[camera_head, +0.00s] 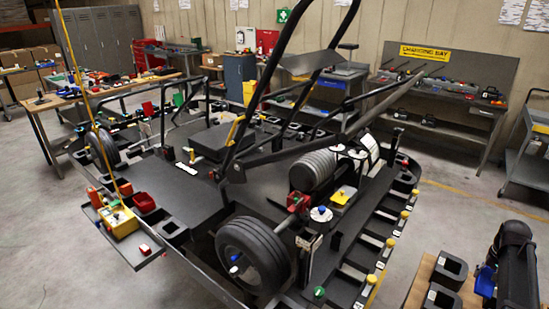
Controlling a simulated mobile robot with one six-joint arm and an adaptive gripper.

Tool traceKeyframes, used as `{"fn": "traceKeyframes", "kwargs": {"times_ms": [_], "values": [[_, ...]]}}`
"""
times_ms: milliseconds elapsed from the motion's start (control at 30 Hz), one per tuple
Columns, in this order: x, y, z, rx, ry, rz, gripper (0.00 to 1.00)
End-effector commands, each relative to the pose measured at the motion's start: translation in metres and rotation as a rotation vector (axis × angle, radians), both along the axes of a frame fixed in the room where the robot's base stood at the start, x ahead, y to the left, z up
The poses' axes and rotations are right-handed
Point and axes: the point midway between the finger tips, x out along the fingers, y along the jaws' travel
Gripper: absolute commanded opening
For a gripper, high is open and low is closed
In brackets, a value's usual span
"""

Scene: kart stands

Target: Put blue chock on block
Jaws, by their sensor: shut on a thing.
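A blue chock (485,280) shows at the lower right, partly hidden behind my dark arm. My gripper (490,286) is at the left side of that arm, shut on the blue chock; its fingertips are dark and hard to make out. Two black blocks with pale labels sit on a wooden top to the left of the chock: a farther block (450,268) and a nearer block (440,298), cut off by the bottom edge. The chock appears apart from both blocks, but its exact height above the top cannot be told.
The wooden top (420,284) is only partly in view. A large black kart (250,160) on a stand, with a wheel (253,252) near the front, fills the middle. Workbenches stand along the back wall. A grey cart (530,165) is at right. Floor between is clear.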

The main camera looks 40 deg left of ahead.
Motion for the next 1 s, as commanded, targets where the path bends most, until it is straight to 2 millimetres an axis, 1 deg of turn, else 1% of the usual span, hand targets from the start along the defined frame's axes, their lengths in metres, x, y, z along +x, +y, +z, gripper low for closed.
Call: {"fn": "traceKeyframes", "kwargs": {"times_ms": [33, 100, 300, 433, 633, 1000], "values": [[0.000, 0.000, 0.015, 0.000, 0.000, 0.000, 0.10], [0.000, 0.000, 0.027, 0.000, 0.000, 0.000, 0.10], [0.000, 0.000, 0.058, 0.000, 0.000, 0.000, 0.10], [0.000, 0.000, 0.073, 0.000, 0.000, 0.000, 0.10], [0.000, 0.000, 0.085, 0.000, 0.000, 0.000, 0.10], [0.000, 0.000, 0.085, 0.000, 0.000, 0.000, 0.10]]}}
